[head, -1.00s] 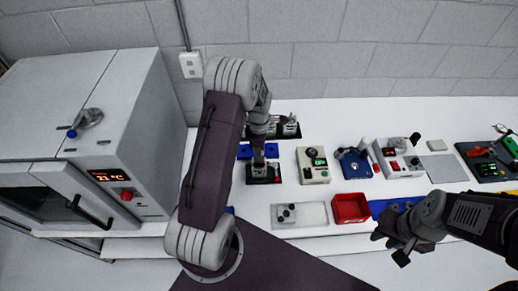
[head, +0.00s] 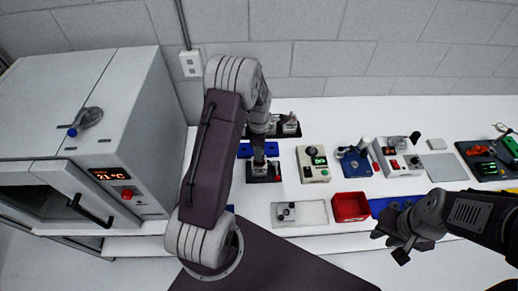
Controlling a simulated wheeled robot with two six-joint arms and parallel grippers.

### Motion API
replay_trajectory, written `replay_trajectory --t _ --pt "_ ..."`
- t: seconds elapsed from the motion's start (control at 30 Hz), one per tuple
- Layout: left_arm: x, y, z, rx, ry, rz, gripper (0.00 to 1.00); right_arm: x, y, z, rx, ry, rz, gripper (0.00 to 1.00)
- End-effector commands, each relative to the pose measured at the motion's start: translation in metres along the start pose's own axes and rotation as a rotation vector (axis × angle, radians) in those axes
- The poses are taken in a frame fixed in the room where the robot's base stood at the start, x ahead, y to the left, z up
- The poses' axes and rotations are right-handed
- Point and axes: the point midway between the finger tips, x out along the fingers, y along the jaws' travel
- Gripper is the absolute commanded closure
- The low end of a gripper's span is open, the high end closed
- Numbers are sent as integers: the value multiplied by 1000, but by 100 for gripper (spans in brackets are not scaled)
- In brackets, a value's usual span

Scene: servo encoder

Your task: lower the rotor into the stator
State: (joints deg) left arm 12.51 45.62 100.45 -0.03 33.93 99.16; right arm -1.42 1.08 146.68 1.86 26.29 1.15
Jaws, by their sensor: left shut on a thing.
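My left gripper (head: 259,152) points down over a small dark fixture (head: 263,172) with a red part on its front, on the white bench. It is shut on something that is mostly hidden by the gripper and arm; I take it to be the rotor. The stator cannot be made out clearly; it may be in the dark fixture under the gripper. Whether the held part touches the fixture cannot be told. My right gripper (head: 391,246) hangs at the lower right, apart from these things; its finger gap is not clear.
A dark rack (head: 285,127) is behind. A white oven (head: 85,150) stands at left.

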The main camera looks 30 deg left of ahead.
Motion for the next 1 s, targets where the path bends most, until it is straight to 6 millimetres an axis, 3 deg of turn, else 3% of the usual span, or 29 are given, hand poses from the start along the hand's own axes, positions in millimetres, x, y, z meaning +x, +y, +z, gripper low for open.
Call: replay_trajectory --t 1.0 --pt "21 1 0 0 0 1 100 15 0 2 0 0 0 72"
